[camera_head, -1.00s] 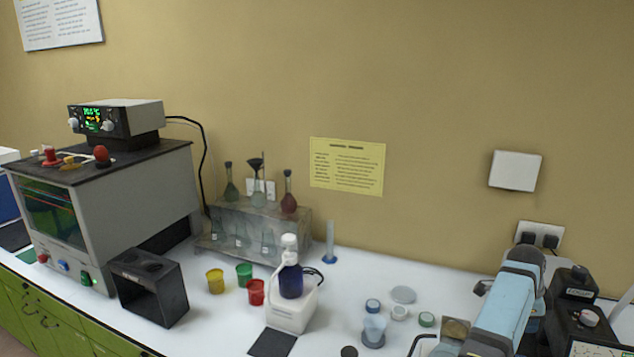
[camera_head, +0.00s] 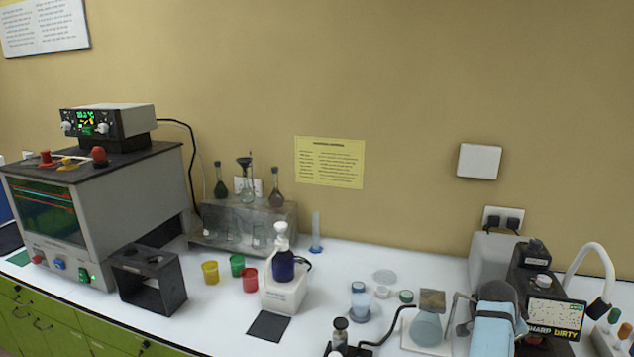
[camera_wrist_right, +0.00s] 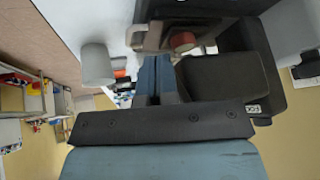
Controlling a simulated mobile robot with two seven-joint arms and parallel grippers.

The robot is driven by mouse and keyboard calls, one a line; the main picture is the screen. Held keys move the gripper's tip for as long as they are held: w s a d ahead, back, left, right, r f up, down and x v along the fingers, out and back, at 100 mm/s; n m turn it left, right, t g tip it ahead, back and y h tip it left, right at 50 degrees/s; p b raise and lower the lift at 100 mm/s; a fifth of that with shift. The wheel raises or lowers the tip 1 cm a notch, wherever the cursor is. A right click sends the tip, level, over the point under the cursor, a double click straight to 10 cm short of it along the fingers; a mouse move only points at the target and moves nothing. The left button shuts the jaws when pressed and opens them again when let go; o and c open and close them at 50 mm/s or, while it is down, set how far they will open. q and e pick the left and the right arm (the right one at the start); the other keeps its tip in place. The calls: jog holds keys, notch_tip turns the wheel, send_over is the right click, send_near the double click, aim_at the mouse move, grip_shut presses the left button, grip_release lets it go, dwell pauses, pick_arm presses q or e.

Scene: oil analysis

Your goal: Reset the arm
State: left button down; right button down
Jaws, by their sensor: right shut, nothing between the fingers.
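My right arm (camera_head: 494,325) comes in at the lower right of the head view as a light blue link with a grey rounded joint, in front of the black box on the bench. Its fingers are not clear there. In the right wrist view my right gripper (camera_wrist_right: 158,62) shows two blue-grey fingers side by side, shut and empty. A blurred tan and grey part with a reddish round piece (camera_wrist_right: 182,41) lies just beyond the fingertips; I cannot tell whether they touch. My left gripper is in no view.
Left of the arm stand a conical flask (camera_head: 426,328), a blue-banded cup (camera_head: 359,305) and a white-based blue bottle (camera_head: 284,266). Behind it are the black "SHARP DIRTY" box (camera_head: 556,316) and a white curved tube (camera_head: 596,262).

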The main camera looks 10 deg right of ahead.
jog(key=s+a+f+n+t, duration=0.2)
jog(key=a+f+n, duration=0.1)
jog(key=a+n, duration=0.2)
jog(key=s+a+f+n+t+y, duration=0.1)
jog(key=s+a+f+n+t, duration=0.2)
jog(key=a+f+n, duration=0.1)
jog(key=s+a+f+n+t, duration=0.2)
jog(key=a+f+n+t, duration=0.1)
jog(key=a, duration=0.4)
jog(key=shift+s+f+n+y, duration=0.25)
jog(key=shift+f+n+y, duration=0.25)
jog(key=shift+n, duration=0.8)
jog(key=s+a+f+n+t+y, duration=0.1)
jog(key=s+a+f+n+y, duration=0.1)
jog(key=s+a, duration=0.7)
jog(key=s+a+f+n+t+y, duration=0.1)
jog(key=s+a+f+n+y, duration=0.1)
jog(key=s+a+n+y, duration=0.3)
jog(key=s+a, duration=0.4)
jog(key=a, duration=0.3)
jog(key=shift+s+f+y, duration=0.2)
jog(key=shift+s+y, duration=0.05)
jog(key=shift+y, duration=0.15)
jog(key=shift+a, duration=0.1)
